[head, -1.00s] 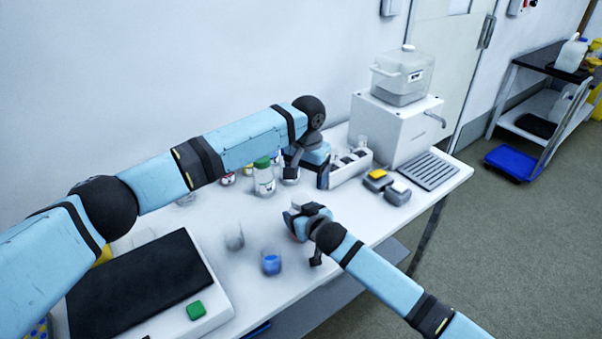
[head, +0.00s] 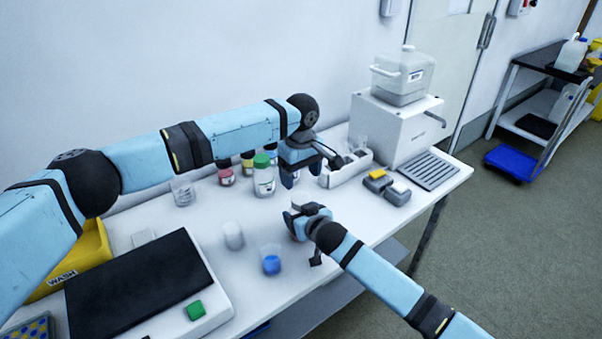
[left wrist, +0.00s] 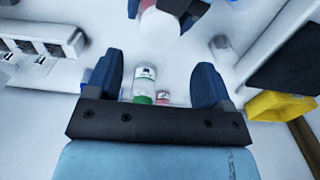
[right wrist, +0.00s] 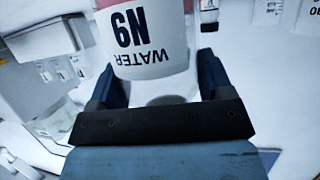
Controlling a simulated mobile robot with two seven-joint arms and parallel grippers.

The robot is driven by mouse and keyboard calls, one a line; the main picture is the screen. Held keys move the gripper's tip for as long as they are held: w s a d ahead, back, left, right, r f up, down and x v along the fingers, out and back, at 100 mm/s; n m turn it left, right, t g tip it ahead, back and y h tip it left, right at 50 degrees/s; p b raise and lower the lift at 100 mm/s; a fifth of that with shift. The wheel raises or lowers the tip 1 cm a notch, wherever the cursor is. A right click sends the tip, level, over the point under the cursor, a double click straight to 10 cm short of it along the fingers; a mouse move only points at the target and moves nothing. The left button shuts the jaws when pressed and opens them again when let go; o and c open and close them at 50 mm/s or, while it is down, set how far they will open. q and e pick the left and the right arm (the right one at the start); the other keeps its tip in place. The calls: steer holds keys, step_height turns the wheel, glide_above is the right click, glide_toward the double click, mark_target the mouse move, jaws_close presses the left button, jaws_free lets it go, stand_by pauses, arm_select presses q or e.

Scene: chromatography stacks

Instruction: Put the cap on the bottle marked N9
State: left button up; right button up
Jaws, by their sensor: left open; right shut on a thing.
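The bottle marked N9 (right wrist: 150,65) is held in my right gripper (right wrist: 155,85). Its label reads WATER N9 upside down in the right wrist view, with a red band. In the head view my right gripper (head: 297,214) is over the front of the bench and mostly hides the bottle. My left gripper (head: 303,172) is open above the bench, behind and higher than the right one. In the left wrist view a green-capped bottle (left wrist: 145,80) shows below, between its open fingers. I cannot identify the loose cap.
Other bottles, including a red one (head: 226,176), stand behind. Clear beakers stand at the left and front, one with blue contents (head: 271,264). A white rack (head: 340,175), a yellow-and-grey block pair (head: 378,178) and a white machine (head: 395,130) are to the right.

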mark_target(301, 197)
arm_select(q)
steer(key=shift+f, duration=4)
steer(key=c, duration=0.9)
steer(key=m, duration=0.3)
steer(key=o, duration=1)
